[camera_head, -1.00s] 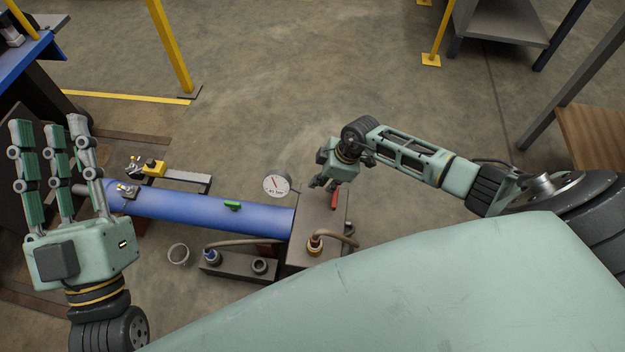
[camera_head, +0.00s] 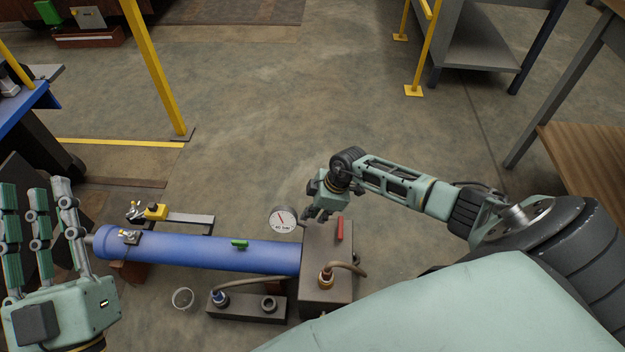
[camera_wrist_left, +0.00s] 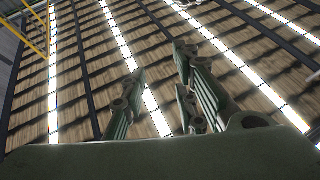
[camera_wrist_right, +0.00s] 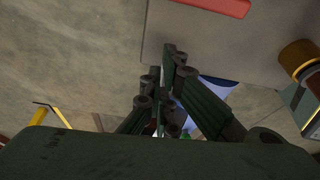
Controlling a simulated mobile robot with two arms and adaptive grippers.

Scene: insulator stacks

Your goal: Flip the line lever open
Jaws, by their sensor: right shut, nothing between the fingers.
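A red lever (camera_head: 340,230) lies on top of the grey-brown block (camera_head: 318,262) at the right end of the blue cylinder (camera_head: 200,248). A green lever (camera_head: 239,244) sits on the cylinder's side. Which one is the line lever is not marked. My right gripper (camera_head: 318,214) is shut and empty at the block's far left corner, left of the red lever and apart from it. In the right wrist view, the red lever (camera_wrist_right: 215,6) shows at the top, beyond my fingertips (camera_wrist_right: 172,55). My left gripper (camera_head: 36,192) is open and empty, fingers upward, left of the cylinder.
A round gauge (camera_head: 283,218) stands beside the right gripper. A hose fitting (camera_head: 326,278) rises from the block's near side. A low block with sockets (camera_head: 245,306) and a small ring (camera_head: 183,298) lie in front. A yellow clamp (camera_head: 155,211) is behind the cylinder.

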